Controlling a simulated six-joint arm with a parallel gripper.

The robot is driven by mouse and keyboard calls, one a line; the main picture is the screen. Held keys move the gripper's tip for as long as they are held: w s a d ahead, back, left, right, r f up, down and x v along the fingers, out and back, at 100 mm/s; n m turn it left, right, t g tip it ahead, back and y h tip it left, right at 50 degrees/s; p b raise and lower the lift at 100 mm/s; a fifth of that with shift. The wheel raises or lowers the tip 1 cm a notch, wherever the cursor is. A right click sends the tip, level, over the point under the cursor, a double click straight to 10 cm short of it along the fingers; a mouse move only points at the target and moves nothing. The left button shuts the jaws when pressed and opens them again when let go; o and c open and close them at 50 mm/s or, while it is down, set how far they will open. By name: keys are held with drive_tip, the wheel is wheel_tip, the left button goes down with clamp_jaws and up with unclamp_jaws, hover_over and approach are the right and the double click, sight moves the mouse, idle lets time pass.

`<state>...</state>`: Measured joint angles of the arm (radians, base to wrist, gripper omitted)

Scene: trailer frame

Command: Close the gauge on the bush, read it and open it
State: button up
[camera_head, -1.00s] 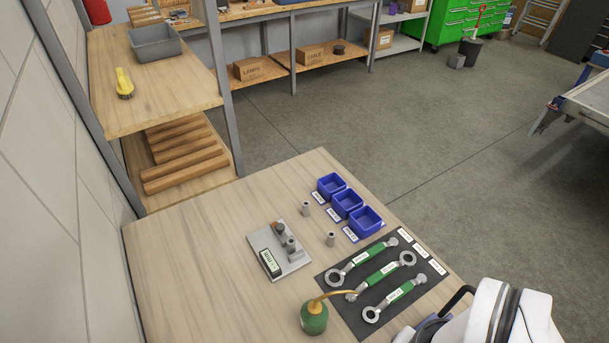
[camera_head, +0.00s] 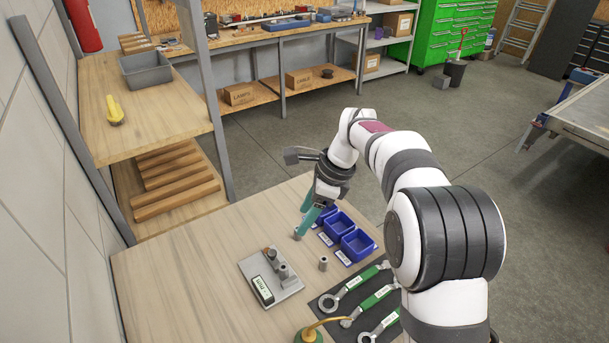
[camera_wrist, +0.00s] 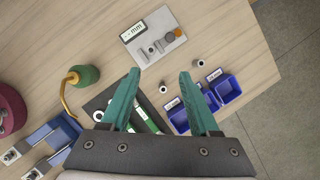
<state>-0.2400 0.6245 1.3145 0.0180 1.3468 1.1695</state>
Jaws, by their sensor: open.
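The gauge (camera_head: 271,277) is a grey plate on the bench with a white-framed display, short metal posts and an orange-brown knob. Another bush (camera_wrist: 200,62) stands near the bins, beside the right fingertip in the picture. My gripper (camera_wrist: 159,73) is open and empty above the bench.
Blue bins (camera_head: 357,246) with labels stand right of the gauge. A dark mat (camera_head: 322,306) holds green-handled wrenches. A green oil can (camera_wrist: 84,75) with a brass spout stands at the front. The bench's left part (camera_head: 180,290) is clear. A shelf (camera_head: 150,95) stands behind.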

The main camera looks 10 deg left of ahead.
sight(273, 252)
drive_tip(key=shift+m, duration=0.6)
drive_tip(key=x, duration=0.6)
drive_tip(key=w+a+x, duration=0.1)
drive_tip(key=x, duration=0.5)
drive_tip(key=w+x, duration=0.1)
drive_tip(key=x, duration=0.5)
drive_tip(key=shift+w+a, duration=0.15)
drive_tip(key=shift+a, duration=0.25)
